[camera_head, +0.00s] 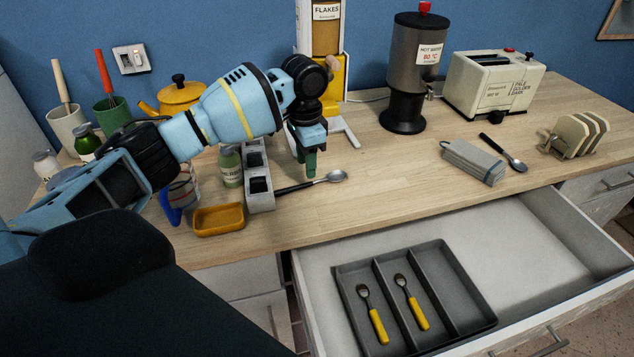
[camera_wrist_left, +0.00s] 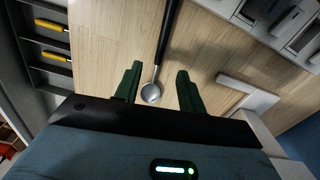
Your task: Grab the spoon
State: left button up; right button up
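A spoon (camera_head: 337,176) with a black handle and metal bowl lies on the wooden counter, beside the grey block of compartments. My left gripper (camera_head: 311,168) points down over it. In the left wrist view the spoon (camera_wrist_left: 151,93) has its bowl between the two green fingers (camera_wrist_left: 159,85), which are apart and hold nothing. The handle runs away from the gripper there. A second black-handled spoon (camera_head: 503,152) lies at the right, next to folded grey cloths. Two yellow-handled spoons (camera_head: 410,301) lie in the drawer tray. My right gripper is not in view.
An open drawer (camera_head: 535,231) holds a grey divided tray (camera_head: 442,270) in front of the counter. A grey compartment block (camera_head: 259,187) and orange dish (camera_head: 219,219) stand left of the spoon. A cereal dispenser (camera_head: 326,40), hot water dispenser (camera_head: 408,75) and toaster (camera_head: 490,84) stand behind.

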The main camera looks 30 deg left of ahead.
aim_at(308, 182)
pick_arm(q)
jog(key=shift+d+f, duration=0.1)
jog(key=shift+f, duration=2.4)
jog(key=shift+c, duration=0.3)
grip_shut()
